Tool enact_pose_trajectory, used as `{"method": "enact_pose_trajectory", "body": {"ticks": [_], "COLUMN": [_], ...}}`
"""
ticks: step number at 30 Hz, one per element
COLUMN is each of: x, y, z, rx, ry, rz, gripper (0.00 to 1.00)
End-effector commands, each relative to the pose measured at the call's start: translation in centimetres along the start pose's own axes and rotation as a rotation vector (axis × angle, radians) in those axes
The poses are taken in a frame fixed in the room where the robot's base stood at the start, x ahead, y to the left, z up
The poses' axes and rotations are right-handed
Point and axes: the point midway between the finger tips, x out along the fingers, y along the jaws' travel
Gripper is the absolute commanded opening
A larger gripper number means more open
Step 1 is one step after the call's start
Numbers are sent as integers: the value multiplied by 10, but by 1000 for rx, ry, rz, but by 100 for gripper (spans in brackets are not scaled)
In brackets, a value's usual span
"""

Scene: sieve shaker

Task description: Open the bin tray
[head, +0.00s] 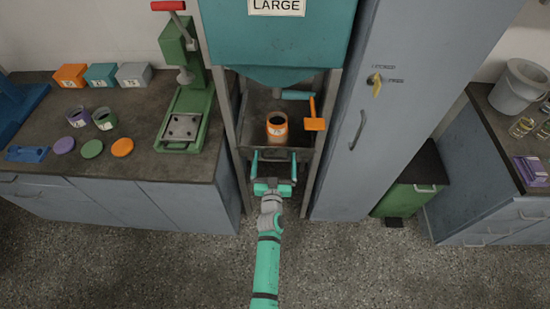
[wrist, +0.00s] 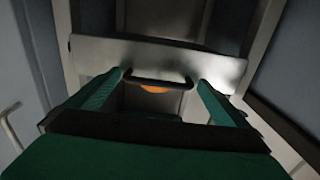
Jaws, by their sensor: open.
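The bin tray's front shows in the wrist view as a grey metal panel (wrist: 225,72) with a dark bar handle (wrist: 158,79) across it. My gripper (wrist: 161,82) is open, with one green finger near each end of the handle. I cannot tell whether the fingers touch it. In the head view my gripper (head: 274,160) is low inside the stand under the large teal hopper (head: 280,40), and the tray is hard to make out there.
The stand's metal legs flank my gripper. A grey cabinet (head: 365,160) is close on the right, and a bench with a green press (head: 185,120) on the left. The floor in front is clear.

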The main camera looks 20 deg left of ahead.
Motion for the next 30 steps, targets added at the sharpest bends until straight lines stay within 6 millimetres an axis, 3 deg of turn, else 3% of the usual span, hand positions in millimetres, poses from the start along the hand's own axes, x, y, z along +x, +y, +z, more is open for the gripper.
{"method": "enact_pose_trajectory", "body": {"ticks": [20, 23, 27, 30], "x": [7, 7, 7, 7], "y": [2, 2, 2, 1], "z": [0, 0, 0, 0], "rx": [-4, -4, -4, -4], "ry": [-1, -1, -1, -1], "rz": [0, 0, 0, -1], "gripper": [100, 81, 47, 47]}}
